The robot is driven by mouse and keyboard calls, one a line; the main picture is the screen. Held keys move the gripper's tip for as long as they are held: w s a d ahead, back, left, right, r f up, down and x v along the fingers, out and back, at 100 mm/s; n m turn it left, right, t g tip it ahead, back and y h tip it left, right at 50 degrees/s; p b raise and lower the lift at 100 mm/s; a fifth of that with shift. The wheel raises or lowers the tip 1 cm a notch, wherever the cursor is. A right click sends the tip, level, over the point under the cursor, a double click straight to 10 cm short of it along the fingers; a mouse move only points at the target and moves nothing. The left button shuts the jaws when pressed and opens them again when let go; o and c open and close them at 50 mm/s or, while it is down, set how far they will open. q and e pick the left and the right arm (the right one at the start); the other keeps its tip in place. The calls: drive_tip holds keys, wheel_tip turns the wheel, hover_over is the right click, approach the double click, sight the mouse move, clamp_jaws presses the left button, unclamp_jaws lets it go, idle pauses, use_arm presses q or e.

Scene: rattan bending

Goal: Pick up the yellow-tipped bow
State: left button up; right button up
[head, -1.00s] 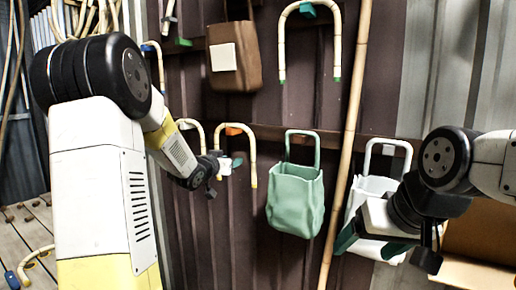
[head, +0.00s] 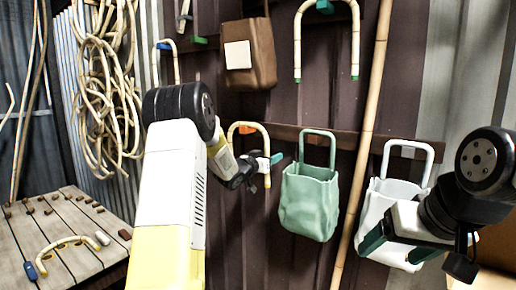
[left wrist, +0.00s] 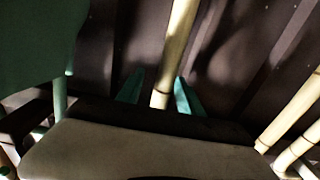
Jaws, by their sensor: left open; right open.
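The yellow-tipped bow (head: 266,138) hangs on an orange peg on the dark corrugated wall in the head view, its arch up and a yellow tip low on its right leg. My left gripper (head: 270,160) is at that right leg, partly covering the bow. In the left wrist view, a pale jointed cane leg (left wrist: 165,85) stands between the open teal fingers of my left gripper (left wrist: 156,92); contact cannot be told. My right gripper (head: 398,250) is open in front of the white bag, holding nothing visible.
A green bag (head: 309,205) hangs just right of the bow, with a white bag (head: 377,205) further right. A long bamboo pole (head: 364,130) stands between them. A green-tipped bow (head: 326,8) and brown bag (head: 262,65) hang above. A slatted bench (head: 75,215) holds another curved cane (head: 70,241).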

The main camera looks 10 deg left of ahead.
use_arm(q)
clamp_jaws()
drive_tip(key=shift+r, duration=0.1)
idle(0.3)
